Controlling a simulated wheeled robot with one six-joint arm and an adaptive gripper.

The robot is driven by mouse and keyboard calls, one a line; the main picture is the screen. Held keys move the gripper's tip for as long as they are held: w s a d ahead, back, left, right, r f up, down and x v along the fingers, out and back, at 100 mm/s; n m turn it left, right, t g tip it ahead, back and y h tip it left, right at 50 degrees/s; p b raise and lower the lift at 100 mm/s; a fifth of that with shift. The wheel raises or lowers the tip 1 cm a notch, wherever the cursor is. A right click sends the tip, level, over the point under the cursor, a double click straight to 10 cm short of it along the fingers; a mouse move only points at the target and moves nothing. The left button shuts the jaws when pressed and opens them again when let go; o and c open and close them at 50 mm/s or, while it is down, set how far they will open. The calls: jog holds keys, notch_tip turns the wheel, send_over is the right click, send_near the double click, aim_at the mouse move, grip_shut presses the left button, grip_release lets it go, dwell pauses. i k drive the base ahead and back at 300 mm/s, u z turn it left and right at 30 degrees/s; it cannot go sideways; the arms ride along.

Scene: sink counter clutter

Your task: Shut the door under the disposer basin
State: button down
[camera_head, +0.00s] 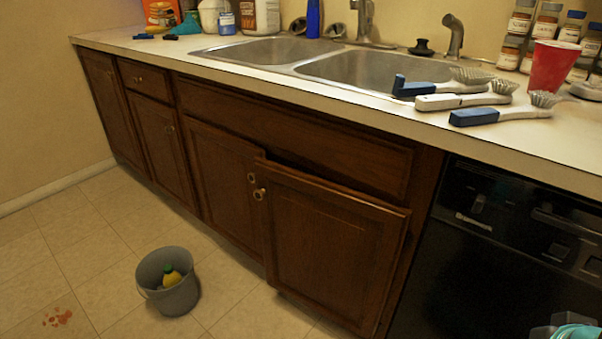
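The right door (330,245) of the pair under the sink is brown wood and stands ajar. Its left edge, with a round knob (259,194), sticks out from the cabinet front, and a gap shows along its top. The left door (220,180) of the pair looks shut, with its own knob (251,177) just beside. Above are a smaller left basin (268,50) and a larger right basin (380,70). I cannot tell for sure which has the disposer. My gripper is not in view; a bit of what looks like my arm shows at the bottom right corner.
A grey bucket (167,282) with a yellow item inside stands on the floor left of the ajar door. A black dishwasher (500,250) is to the right. Several brushes and a red cup (553,68) are on the counter. A reddish spill (57,317) marks the floor.

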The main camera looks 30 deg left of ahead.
aim_at(334, 250)
jog(key=z, duration=0.1)
jog(key=k, duration=0.65)
jog(key=u, duration=1)
jog(key=i, duration=0.5)
jog(key=z, duration=0.05)
